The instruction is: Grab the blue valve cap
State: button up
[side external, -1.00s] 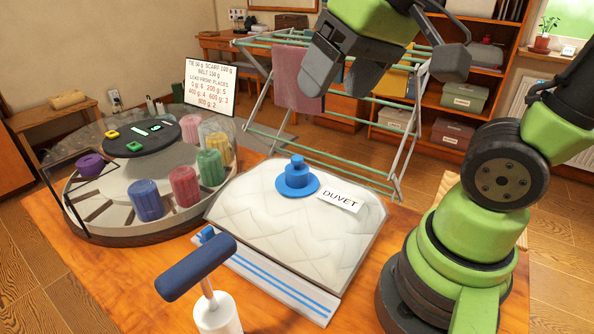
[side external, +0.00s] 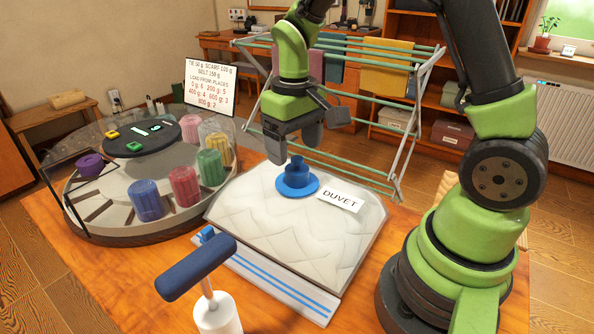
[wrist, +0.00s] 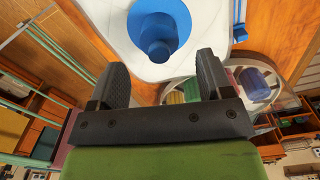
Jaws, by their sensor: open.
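The blue valve cap (side external: 296,172) stands on a round blue base (side external: 297,187) on the white quilted duvet bag (side external: 280,229), beside the DUVET label (side external: 339,196). My gripper (side external: 292,150) is open and empty, just above and behind the cap in the side view, partly overlapping its top. In the wrist view the blue cap (wrist: 158,40) is ahead of my gripper (wrist: 166,70), beyond the fingertips and roughly between their lines. The fingers are apart and do not touch it.
A round carousel (side external: 100,228) with several coloured rolls stands left of the bag. A blue-handled pump (side external: 196,267) is in front. A drying rack (side external: 335,95) with cloths stands behind. A lettered sign (side external: 210,86) stands at the back left.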

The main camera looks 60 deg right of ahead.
aim_at(296, 157)
jog(key=f, duration=0.5)
jog(key=shift+s, duration=0.2)
jog(key=c, duration=1)
jog(key=shift+o, duration=0.2)
